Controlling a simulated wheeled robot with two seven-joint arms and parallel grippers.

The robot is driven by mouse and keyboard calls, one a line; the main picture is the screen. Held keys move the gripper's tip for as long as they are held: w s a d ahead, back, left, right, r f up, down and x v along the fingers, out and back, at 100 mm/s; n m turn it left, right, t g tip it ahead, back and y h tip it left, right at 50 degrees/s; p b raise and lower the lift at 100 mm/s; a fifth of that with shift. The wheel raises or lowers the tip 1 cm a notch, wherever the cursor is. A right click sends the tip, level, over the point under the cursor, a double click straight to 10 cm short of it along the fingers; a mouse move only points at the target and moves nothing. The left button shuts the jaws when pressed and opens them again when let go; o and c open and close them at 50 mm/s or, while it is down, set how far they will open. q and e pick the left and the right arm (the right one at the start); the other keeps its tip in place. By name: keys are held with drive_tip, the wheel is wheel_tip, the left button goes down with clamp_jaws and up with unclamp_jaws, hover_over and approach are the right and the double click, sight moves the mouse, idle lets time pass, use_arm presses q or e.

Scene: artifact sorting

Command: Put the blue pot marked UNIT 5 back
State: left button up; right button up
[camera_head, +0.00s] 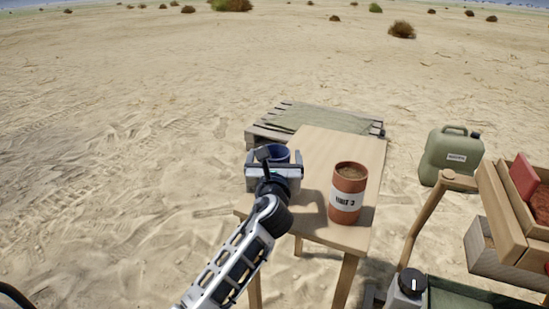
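A blue pot (278,152) is at the left side of the small wooden table; only its rim and upper part show, and any label is hidden. My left gripper (273,166) is at the pot, in front of it, with its fingers to either side. I cannot tell whether they press on it, or whether the pot rests on the table, because the gripper covers its lower part. My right gripper is not in view.
A terracotta pot (348,190) marked UNIT 3 stands upright on the wooden table (342,148). A pallet (290,114) lies behind. A green canister (450,158) and wooden crates (497,205) are at right. Open sand lies left.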

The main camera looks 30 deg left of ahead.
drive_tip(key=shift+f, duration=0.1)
use_arm(q)
drive_tip(key=shift+s+r, duration=0.15)
drive_tip(key=p+v, duration=0.1)
drive_tip(key=v, duration=1)
drive_tip(key=s+d+f+n+g+h, duration=0.1)
drive_tip(key=s+d+f+n+h, duration=0.2)
drive_tip(key=n, duration=0.6)
drive_tip(key=s+d+f+n+g+h, duration=0.2)
drive_tip(key=s+d+f+n+h, duration=0.2)
drive_tip(key=s+f+n, duration=0.3)
drive_tip(key=s+d+f+n+g+h, duration=0.1)
drive_tip(key=s+d+f+n+h, duration=0.2)
drive_tip(key=s+n, duration=0.5)
wheel_tip(320, 180, down, 2)
drive_tip(key=n+h, duration=0.1)
drive_tip(key=n, duration=0.3)
drive_tip(key=shift+s+d+f+n+g+h, duration=0.15)
drive_tip(key=shift+s+d+n+g+h, duration=0.15)
drive_tip(key=shift+n+h, duration=0.1)
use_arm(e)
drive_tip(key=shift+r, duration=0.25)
